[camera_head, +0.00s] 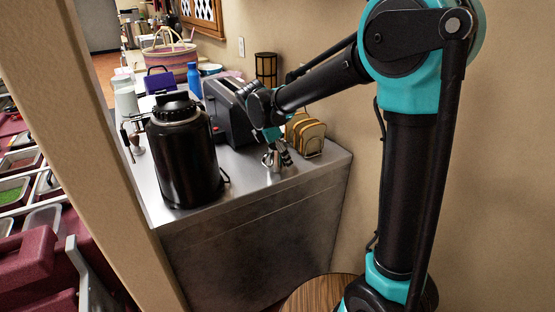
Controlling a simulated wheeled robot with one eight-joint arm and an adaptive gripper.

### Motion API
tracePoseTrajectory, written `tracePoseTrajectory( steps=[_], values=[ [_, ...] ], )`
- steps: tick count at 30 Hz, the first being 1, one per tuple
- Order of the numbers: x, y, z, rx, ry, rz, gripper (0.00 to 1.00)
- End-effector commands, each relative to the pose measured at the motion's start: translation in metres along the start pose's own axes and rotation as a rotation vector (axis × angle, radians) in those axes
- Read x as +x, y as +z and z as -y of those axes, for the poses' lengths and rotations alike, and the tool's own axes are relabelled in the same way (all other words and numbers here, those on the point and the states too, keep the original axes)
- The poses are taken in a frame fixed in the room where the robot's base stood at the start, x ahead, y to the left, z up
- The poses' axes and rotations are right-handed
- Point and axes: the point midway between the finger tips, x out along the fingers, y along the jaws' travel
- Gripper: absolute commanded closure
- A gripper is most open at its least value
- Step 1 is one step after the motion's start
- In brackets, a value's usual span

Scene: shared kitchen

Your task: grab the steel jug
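The steel jug (272,162) is a small shiny vessel on the steel counter (235,195), near its front right part. My gripper (279,154) reaches down from the upper left of my arm and is right at the jug. Its dark fingers overlap the jug's upper and right side in the picture. The jug seems to stand on the counter. Part of it is hidden by the gripper. At this size I cannot tell whether the fingers touch it or are closed on it.
A large black urn (183,155) stands left of the jug. A dark toaster-like appliance (229,110) is behind, and a rack with yellowish slices (308,136) is close on the right. A blue bottle (194,80) stands farther back. A wall bounds the right side.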

Motion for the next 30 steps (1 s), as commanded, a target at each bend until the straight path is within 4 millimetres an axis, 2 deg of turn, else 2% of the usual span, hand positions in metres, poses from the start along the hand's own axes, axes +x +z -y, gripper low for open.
tracePoseTrajectory(
  steps=[1, 11, 23, 26, 30],
  values=[
    [0.000, 0.000, 0.000, 0.000, 0.000, 0.000, 0.35],
    [0.000, 0.000, 0.000, 0.000, 0.000, 0.000, 0.75],
    [-0.007, 0.003, 0.000, 0.000, 0.000, 0.000, 0.75],
    [-0.017, 0.007, 0.000, 0.000, 0.000, 0.000, 0.75],
    [-0.044, 0.018, 0.000, 0.000, 0.000, 0.000, 0.75]
  ],
)
